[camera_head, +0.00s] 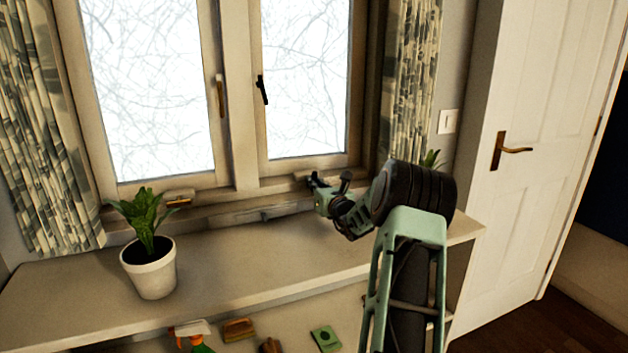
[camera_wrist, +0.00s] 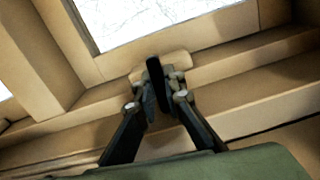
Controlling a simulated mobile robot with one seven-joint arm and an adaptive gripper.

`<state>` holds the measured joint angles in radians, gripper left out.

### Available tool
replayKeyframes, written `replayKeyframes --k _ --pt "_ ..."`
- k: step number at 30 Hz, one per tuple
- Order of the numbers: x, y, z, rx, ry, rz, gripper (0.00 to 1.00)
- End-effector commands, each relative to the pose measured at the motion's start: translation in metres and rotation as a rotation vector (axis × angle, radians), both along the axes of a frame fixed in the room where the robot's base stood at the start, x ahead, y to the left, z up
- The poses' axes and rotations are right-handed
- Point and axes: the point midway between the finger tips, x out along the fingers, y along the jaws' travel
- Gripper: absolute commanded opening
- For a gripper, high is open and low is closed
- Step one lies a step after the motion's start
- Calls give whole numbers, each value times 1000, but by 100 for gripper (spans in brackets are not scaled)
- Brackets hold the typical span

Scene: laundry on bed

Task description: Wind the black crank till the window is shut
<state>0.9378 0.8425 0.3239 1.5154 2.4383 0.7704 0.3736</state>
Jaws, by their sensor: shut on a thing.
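The black crank (camera_wrist: 156,72) is at the bottom of the right window's frame, and its upper part shows between my fingertips in the wrist view. My gripper (camera_wrist: 161,88) is shut on it, with one finger on each side. In the head view my gripper (camera_head: 318,184) reaches the sill below the right window (camera_head: 305,80); the crank is mostly hidden there. A tan housing (camera_wrist: 150,68) sits behind the crank on the frame. The right window has a black handle (camera_head: 262,89). I cannot tell whether its sash stands slightly open.
The left window (camera_head: 150,90) has a brass handle (camera_head: 220,95) and a tan crank housing (camera_head: 178,199). A potted plant (camera_head: 150,266) stands on the shelf (camera_head: 240,262) at left. Curtains (camera_head: 410,70) hang at the sides. A white door (camera_head: 535,130) is at right.

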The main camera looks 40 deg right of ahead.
Motion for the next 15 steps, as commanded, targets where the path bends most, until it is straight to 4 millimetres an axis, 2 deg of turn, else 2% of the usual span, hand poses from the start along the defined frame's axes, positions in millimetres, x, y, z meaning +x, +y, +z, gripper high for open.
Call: replayKeyframes --k 15 --pt "-1 -1 2 480 -113 -2 0"
